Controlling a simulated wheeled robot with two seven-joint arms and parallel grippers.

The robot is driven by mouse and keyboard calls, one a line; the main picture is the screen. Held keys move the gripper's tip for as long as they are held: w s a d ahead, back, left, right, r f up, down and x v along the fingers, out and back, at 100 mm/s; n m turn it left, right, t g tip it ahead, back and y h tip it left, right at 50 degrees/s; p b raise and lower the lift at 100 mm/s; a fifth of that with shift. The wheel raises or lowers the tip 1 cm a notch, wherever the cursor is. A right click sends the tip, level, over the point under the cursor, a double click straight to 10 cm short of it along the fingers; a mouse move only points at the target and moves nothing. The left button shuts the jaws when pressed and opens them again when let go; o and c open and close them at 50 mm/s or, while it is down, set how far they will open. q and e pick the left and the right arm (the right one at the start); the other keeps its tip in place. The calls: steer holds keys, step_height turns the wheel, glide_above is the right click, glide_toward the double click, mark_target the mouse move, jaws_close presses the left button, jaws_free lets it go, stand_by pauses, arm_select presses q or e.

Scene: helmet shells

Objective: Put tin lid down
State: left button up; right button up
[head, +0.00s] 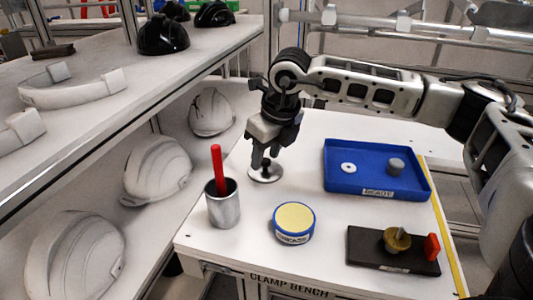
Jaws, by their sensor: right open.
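The tin lid (268,178) is a round, light grey disc with a darker middle. It lies on the white bench, behind the metal cup. My right gripper (261,163) points down directly over the lid, with its fingertips at or just above the lid's middle. It is open, and I cannot tell whether the fingertips touch the lid. The open tin (293,236) is blue, labelled "GREASE", with a pale yellow top, and stands nearer the front of the bench. My left gripper is not in view.
A metal cup (223,209) with a red-handled tool stands left of the tin. A dark block (362,247) with a brass knob stands front right. White helmet shells (157,168) line the left shelf.

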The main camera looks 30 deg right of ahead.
mark_target(278, 178)
arm_select(q)
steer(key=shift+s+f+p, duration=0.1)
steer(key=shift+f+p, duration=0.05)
steer(key=shift+p, duration=0.2)
arm_select(e)
steer(key=v, duration=1.1)
steer(key=shift+r, duration=0.3)
steer(key=shift+s+f, duration=0.1)
steer(key=shift+s, duration=0.1)
